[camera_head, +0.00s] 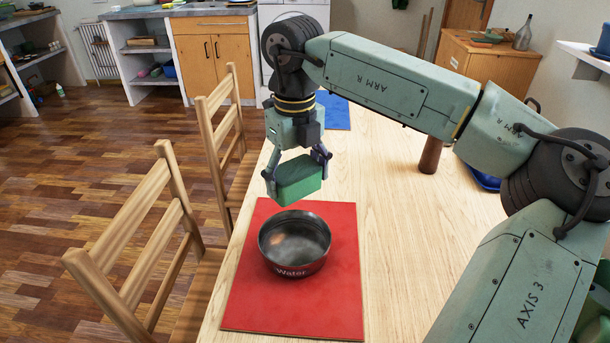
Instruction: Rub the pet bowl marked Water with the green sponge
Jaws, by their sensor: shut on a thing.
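The pet bowl (296,257) is dark metal, round and upright, with "Water" written on its front side. It stands on a red mat (248,298) near the left edge of the wooden table. My gripper (297,177) is shut on the green sponge (299,180), with a finger on each side of it. It holds the sponge in the air above the far rim of the bowl, apart from it as far as I can see. The inside of the bowl looks empty.
Wooden chairs (150,255) stand along the table's left edge. A blue mat (335,110) lies at the table's far end. A brown cylindrical thing (431,155) and a blue dish (484,178), partly hidden by my arm, are to the right. The table (400,240) right of the red mat is clear.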

